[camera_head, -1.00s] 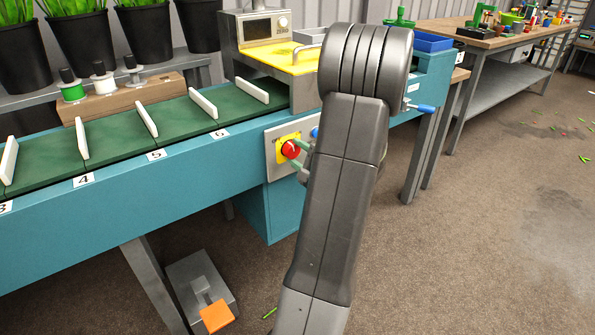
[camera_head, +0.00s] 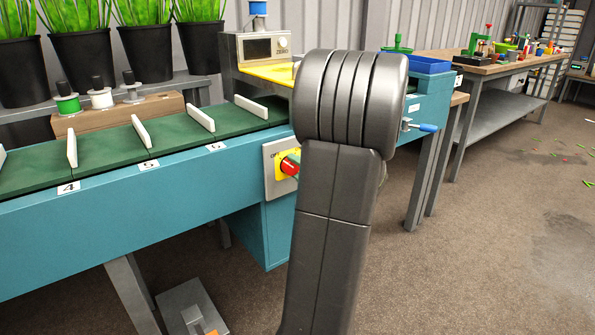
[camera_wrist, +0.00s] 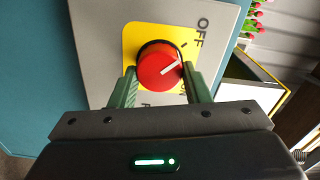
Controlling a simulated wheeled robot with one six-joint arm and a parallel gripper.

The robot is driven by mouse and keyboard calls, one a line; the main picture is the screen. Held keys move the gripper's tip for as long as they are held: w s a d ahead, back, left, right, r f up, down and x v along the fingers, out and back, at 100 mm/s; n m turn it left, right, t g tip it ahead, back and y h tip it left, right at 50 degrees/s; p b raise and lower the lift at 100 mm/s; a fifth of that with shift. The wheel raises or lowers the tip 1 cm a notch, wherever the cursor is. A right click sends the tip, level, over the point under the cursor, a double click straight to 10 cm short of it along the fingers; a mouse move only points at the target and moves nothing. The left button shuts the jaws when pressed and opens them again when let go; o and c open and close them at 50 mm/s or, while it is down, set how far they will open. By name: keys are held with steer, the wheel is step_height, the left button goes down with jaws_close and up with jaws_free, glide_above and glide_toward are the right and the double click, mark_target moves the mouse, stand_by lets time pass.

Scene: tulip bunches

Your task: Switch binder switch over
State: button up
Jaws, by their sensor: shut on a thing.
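The binder switch is a red round knob (camera_wrist: 160,68) with a white line, on a yellow plate (camera_wrist: 133,35) set in a grey panel. In the wrist view the white line points right and slightly up. OFF is printed at the plate's upper right; another marking is partly hidden by the right finger. My gripper (camera_wrist: 159,76) has its green fingers on either side of the knob, shut on it. In the head view the knob (camera_head: 289,165) shows at the left edge of my arm, which hides most of the gripper.
The grey panel (camera_head: 270,178) sits on the front of a teal conveyor bench (camera_head: 110,222) with a green belt and white dividers. A blue-handled lever (camera_head: 428,127) sticks out at the right. A pedal (camera_head: 190,305) stands on the floor. Open floor lies at the right.

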stand_by(0.3)
steer(key=o, duration=1)
steer(key=shift+d, duration=0.1)
steer(key=p+v, duration=0.3)
steer(key=v, duration=1)
steer(key=shift+s, duration=0.35)
steer(key=shift+d, duration=0.15)
steer(key=b+x, duration=0.3)
steer(key=x, duration=1.1)
steer(key=shift+s+d, duration=0.1)
steer(key=shift+d, duration=0.05)
